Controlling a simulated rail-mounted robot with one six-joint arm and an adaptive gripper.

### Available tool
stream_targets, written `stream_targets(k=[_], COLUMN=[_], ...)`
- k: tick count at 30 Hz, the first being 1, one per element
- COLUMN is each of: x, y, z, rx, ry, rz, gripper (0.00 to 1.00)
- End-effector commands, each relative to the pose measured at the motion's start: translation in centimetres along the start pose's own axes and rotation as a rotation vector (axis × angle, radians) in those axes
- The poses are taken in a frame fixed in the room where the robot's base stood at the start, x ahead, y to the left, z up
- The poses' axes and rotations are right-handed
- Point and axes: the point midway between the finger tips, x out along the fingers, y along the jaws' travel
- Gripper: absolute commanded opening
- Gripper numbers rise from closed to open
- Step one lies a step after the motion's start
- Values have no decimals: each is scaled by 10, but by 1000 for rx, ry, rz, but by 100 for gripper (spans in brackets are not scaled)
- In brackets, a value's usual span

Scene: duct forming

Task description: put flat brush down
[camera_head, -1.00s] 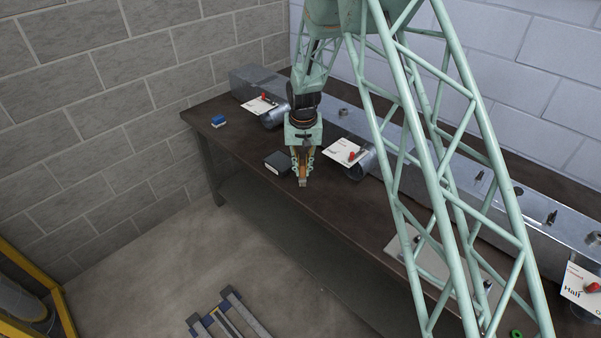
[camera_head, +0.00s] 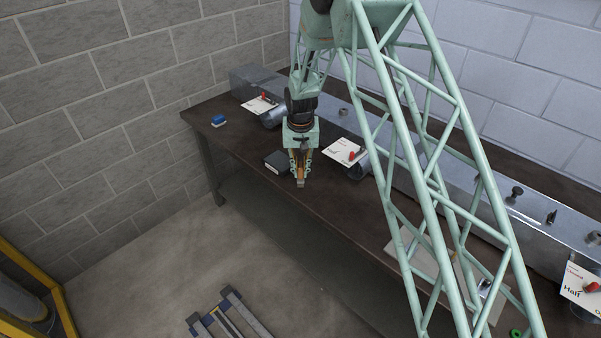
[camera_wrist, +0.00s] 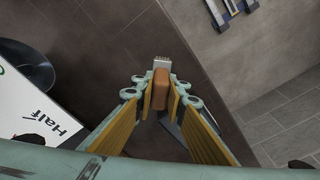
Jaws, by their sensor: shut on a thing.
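The flat brush (camera_wrist: 161,84) has a brown wooden handle and a pale metallic-looking end. My gripper (camera_wrist: 160,95) is shut on its handle, with the yellow-lined fingers on either side. In the head view the brush (camera_head: 300,182) points down from my gripper (camera_head: 301,165), over the front part of the dark workbench (camera_head: 240,143). I cannot tell whether its tip touches the bench top.
A dark box (camera_head: 278,162) stands close to the left of my gripper. A blue block (camera_head: 218,120) sits at the left end. A long metal duct (camera_head: 520,215) runs along the back.

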Motion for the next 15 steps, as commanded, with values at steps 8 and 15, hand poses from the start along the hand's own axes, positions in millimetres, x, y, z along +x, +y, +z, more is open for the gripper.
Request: stream_targets(k=[8, 15], x=[8, 10], y=[0, 0], z=[1, 1], rx=[0, 0], ry=[0, 0], rz=[0, 0], gripper=[0, 0])
